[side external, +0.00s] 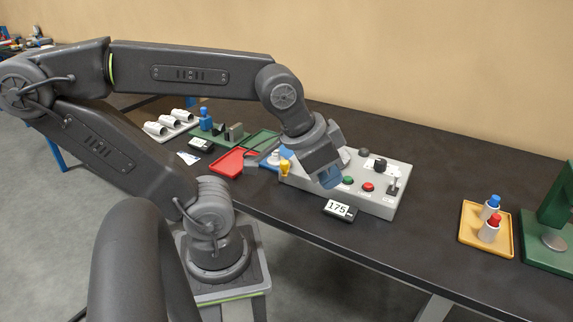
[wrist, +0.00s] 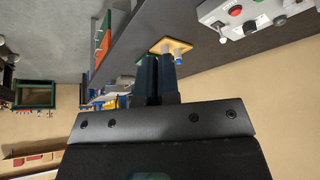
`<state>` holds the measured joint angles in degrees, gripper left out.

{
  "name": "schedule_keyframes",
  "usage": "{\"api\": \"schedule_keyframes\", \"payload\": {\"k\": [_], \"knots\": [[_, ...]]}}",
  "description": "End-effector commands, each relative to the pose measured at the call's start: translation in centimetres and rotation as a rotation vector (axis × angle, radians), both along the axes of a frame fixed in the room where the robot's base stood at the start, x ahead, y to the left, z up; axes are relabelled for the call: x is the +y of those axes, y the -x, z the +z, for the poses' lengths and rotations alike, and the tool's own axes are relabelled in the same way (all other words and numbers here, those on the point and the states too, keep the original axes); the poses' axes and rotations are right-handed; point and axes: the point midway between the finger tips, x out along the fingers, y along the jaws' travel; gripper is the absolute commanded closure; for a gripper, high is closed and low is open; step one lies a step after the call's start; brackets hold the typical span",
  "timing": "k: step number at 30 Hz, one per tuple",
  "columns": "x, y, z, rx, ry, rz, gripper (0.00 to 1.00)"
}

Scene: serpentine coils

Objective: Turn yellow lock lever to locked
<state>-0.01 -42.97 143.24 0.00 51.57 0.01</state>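The yellow lock lever (side external: 285,168) shows as a small yellow piece at the left end of the grey control panel (side external: 376,206) in the side view. Its exact angle is too small to tell. My gripper (side external: 330,178) is over the panel's front middle, to the right of the lever and apart from it. Its blue fingers look pressed together with nothing between them, and they also show side by side in the wrist view (wrist: 157,73). In the wrist view part of the panel (wrist: 240,16) shows at the upper right; I cannot make out the yellow lever there.
The panel carries a green button (side external: 348,180), a red button (side external: 368,187) and a toggle (side external: 393,186). A display reading 175 (side external: 339,208) lies in front. A red tray (side external: 232,162) is left; a yellow tray (side external: 470,235) with two bottles is right. Table between is clear.

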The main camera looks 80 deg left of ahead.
Motion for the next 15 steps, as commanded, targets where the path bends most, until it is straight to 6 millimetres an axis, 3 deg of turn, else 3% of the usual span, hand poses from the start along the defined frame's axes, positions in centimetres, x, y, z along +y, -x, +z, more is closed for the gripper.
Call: {"api": "schedule_keyframes", "payload": {"k": [4, 7, 12, 15], "knots": [[1.2, -0.7, 0.1, 0.025, -0.017, 0.021, 0.83], [3.7, -2.0, 0.2, 0.082, -0.047, 0.056, 0.73], [11.1, -4.0, 0.2, 0.232, -0.081, 0.123, 0.57], [16.0, -4.1, -0.2, 0.320, -0.068, 0.152, 0.48]]}}
